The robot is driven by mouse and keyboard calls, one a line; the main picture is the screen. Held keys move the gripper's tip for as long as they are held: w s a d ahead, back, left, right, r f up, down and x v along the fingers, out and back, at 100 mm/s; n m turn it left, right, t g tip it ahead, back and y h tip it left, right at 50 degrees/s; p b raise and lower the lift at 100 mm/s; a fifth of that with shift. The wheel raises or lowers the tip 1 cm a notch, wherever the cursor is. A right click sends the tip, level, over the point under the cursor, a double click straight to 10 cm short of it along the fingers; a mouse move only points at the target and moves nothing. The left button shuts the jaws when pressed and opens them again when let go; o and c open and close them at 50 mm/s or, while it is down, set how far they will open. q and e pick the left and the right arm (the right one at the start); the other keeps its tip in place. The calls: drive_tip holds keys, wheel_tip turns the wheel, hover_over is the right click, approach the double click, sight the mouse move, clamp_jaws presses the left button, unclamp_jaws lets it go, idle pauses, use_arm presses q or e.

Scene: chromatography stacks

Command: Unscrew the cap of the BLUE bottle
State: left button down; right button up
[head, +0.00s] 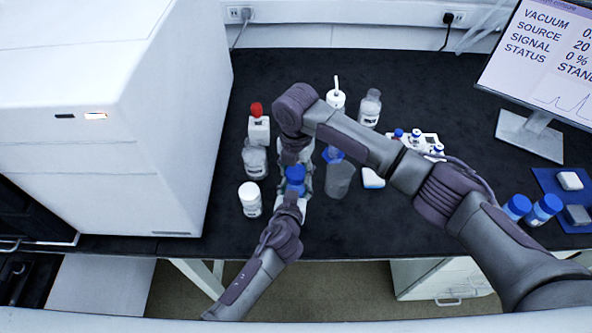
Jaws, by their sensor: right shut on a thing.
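The blue-capped bottle stands near the front middle of the bench in the head view, mostly hidden between my two grippers. Its blue cap (295,173) shows, with a bit of pale body below. My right gripper (295,164) reaches down from above and is shut on the blue cap. My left gripper (292,200) comes from the front at the height of the bottle's body, just below the cap. Its fingers are largely hidden, so I cannot tell if they grip the body.
Around the grippers stand a white-capped bottle (250,199), a clear bottle (254,158), a red-topped item (258,125) and a grey beaker (339,179). Two blue-capped bottles (530,208) stand right by a blue mat (556,184). A large white instrument (140,110) fills the left.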

sight(296, 172)
drive_tip(key=shift+r, duration=0.1)
drive_tip(key=shift+r, duration=1.9)
use_arm(q)
drive_tip(key=shift+c, duration=1.4)
unclamp_jaws()
drive_tip(key=shift+s, duration=0.1)
